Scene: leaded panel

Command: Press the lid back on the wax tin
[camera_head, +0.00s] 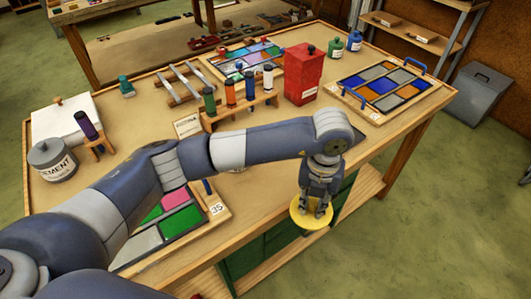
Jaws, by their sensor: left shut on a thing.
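My left gripper (317,198) points down at the front edge of the workbench. It is shut on a flat, round yellow piece that looks like the lid (299,216). The lid is roughly level, and in the picture it overlaps the bench's front side and green cabinet. I cannot tell how far it is from the bench. I cannot make out the wax tin; my left arm covers part of the bench top. My right gripper is not in view.
On the workbench (263,187) stand a grey cement tin (52,163), a red box (304,77), a rack of tubes (240,107) and colored glass panels (382,87). Two small jars (336,48) stand at the back. A grey bin (474,93) stands on the floor at right.

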